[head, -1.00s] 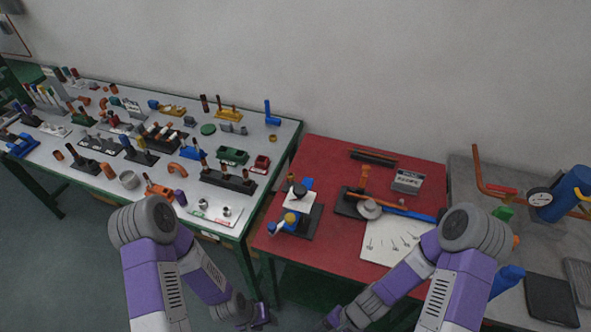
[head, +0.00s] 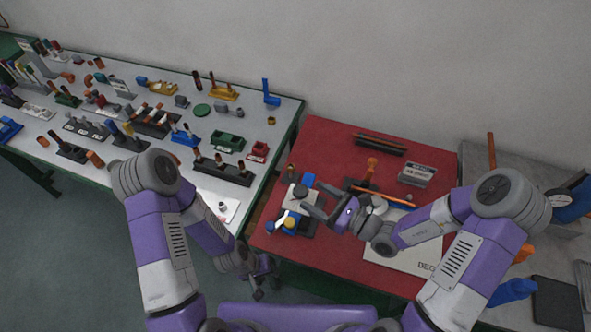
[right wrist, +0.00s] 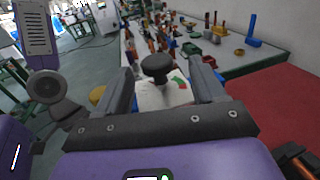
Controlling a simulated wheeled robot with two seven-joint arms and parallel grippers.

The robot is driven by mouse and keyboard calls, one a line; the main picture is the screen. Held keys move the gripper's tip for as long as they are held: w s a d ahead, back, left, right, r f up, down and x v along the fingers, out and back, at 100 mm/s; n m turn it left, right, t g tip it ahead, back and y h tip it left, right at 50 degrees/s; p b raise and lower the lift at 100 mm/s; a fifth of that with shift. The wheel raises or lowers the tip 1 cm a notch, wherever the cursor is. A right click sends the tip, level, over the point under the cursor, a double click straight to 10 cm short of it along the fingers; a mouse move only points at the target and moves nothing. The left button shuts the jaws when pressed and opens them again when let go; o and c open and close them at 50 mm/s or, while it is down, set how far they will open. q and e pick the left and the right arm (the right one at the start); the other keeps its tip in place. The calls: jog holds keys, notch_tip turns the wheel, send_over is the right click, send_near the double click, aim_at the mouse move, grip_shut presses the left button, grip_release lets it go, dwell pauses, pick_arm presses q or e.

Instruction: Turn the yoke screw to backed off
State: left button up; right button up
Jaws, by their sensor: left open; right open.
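The yoke screw shows as a black round knob (head: 300,191) above a white plate, on a small fixture with blue and yellow parts (head: 290,222) at the left of the red table. In the right wrist view the knob (right wrist: 157,66) stands upright over the plate (right wrist: 166,95), which carries a green and red arrow. My right gripper (head: 311,197) is open beside the fixture, its fingers pointing left. In its wrist view the knob appears between the two fingertips; contact cannot be told. My left gripper (head: 264,281) is open and empty, low in front of the tables.
The red table (head: 325,140) also holds a grey sign block (head: 416,174), a black rack (head: 379,144) and a white sheet (head: 400,258). A grey table (head: 285,118) full of parts and tools stands left. A grey bench with a blue cylinder is at the right.

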aim_at(300, 195)
jog(key=shift+s+x, duration=0.15)
jog(key=shift+x, duration=1.6)
jog(key=shift+s+x, duration=0.1)
jog(key=shift+x, duration=1.65)
jog(key=shift+a, duration=0.15)
jog(key=c, duration=0.9)
